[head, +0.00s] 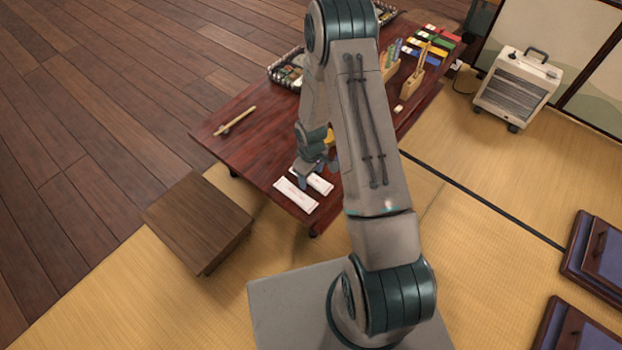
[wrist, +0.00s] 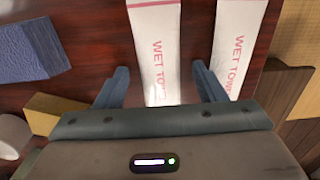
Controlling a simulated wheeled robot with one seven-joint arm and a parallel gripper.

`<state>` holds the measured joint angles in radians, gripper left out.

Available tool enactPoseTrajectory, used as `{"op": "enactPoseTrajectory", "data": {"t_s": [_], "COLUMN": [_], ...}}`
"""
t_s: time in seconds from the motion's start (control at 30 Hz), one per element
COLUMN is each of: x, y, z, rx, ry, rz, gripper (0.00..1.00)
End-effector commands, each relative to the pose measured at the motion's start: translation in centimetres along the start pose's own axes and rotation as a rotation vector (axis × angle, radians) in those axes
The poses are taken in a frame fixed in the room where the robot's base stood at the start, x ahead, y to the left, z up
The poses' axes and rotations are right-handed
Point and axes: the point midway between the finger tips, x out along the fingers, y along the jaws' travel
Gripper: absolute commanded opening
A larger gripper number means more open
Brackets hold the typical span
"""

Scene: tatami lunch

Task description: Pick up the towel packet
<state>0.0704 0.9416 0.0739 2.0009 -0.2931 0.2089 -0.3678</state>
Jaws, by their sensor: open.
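Two white towel packets with red lettering lie side by side near the front end of the dark red low table (head: 240,138). In the head view one packet (head: 296,195) is nearer the front edge and the other (head: 321,184) lies partly behind my gripper. In the wrist view, one packet (wrist: 155,40) lies between my fingers and the other (wrist: 237,45) is to its right. My gripper (wrist: 160,88) is open and empty, its fingers on either side of the middle packet. I cannot tell how high the fingertips are above the table.
A blue block-like thing (wrist: 30,50) and a yellow block (wrist: 55,110) are left of the packets in the wrist view. A chopstick-like stick (head: 236,120) lies on the table. A wooden stool (head: 198,215) stands by its front. A heater (head: 517,88) is at the right.

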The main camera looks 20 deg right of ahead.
Motion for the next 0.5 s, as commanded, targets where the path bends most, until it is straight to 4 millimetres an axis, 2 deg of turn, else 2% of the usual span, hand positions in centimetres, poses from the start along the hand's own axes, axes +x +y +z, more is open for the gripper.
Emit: {"op": "enactPoseTrajectory", "data": {"t_s": [0.03, 0.2, 0.5], "x": [-0.04, -0.06, -0.14], "y": [-0.01, -0.01, -0.01], "z": [0.00, -0.01, -0.02], "rx": [0.000, 0.000, 0.000], "ry": [0.000, 0.000, 0.000], "rz": [0.000, 0.000, 0.000], "gripper": [0.64, 0.16, 0.16]}}
